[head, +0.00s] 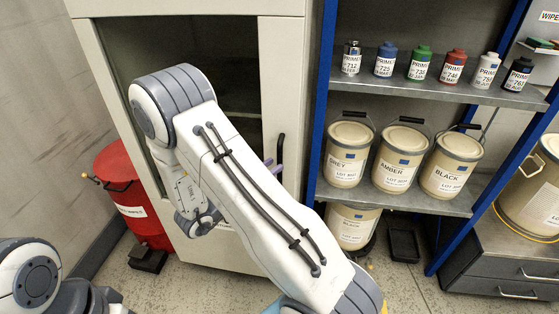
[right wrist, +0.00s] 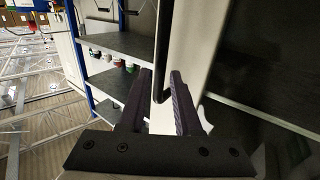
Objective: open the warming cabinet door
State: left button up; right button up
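The warming cabinet (head: 285,60) is a tall off-white cabinet left of the blue-posted shelf. Its door has a large dark window (head: 225,50) and looks shut. A black upright handle (head: 281,148) is on the door's right side; it also shows in the right wrist view (right wrist: 162,50). My right arm crosses in front of the door and hides much of it. My right gripper (head: 276,168) is at the handle's lower part. In the right wrist view its dark purple fingers (right wrist: 160,75) stand apart, with the handle between them and gaps beside it. My left gripper is out of view.
A red drum (head: 130,195) stands left of the cabinet. The shelf (head: 400,195) on the right holds small bottles and cream pails (head: 347,155). A grey drawer unit (head: 505,275) is at the far right. Some floor (head: 205,285) is clear in front of the cabinet.

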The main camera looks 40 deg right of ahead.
aim_at(278, 163)
jog(key=shift+w+d, duration=0.15)
jog(key=shift+d, duration=0.85)
jog(key=shift+w+d, duration=0.1)
jog(key=shift+d, duration=0.85)
grip_shut()
